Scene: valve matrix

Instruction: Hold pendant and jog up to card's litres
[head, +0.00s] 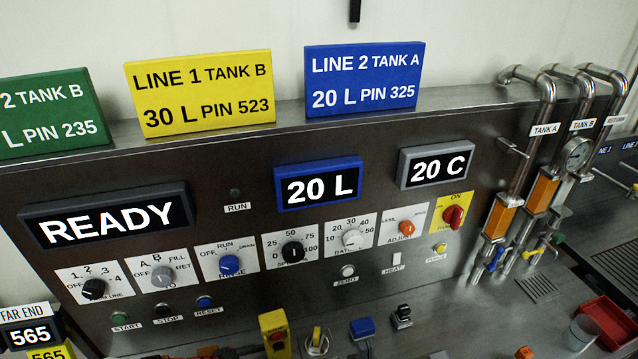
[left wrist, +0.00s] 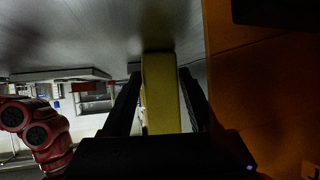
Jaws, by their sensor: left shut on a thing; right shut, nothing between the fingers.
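A yellow pendant (head: 273,335) with a red button stands out at the bottom edge of the head view. In the left wrist view my left gripper (left wrist: 160,85) is shut on the yellow pendant (left wrist: 160,100), one dark finger on each side. My right gripper is hard to make out among dark shapes at the head view's bottom edge; it appears shut and empty. The blue card (head: 363,80) reads LINE 2 TANK A, 20 L, PIN 325. The yellow card (head: 200,92) reads LINE 1 TANK B, 30 L, PIN 523. The litre display (head: 318,186) reads 20 L.
The green card (head: 50,112) is cut off at left. Other displays read READY (head: 108,216) and 20 C (head: 436,166). A row of knobs crosses the metal panel (head: 230,155). Pipes (head: 543,95) and a red tray (head: 605,318) are at right.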

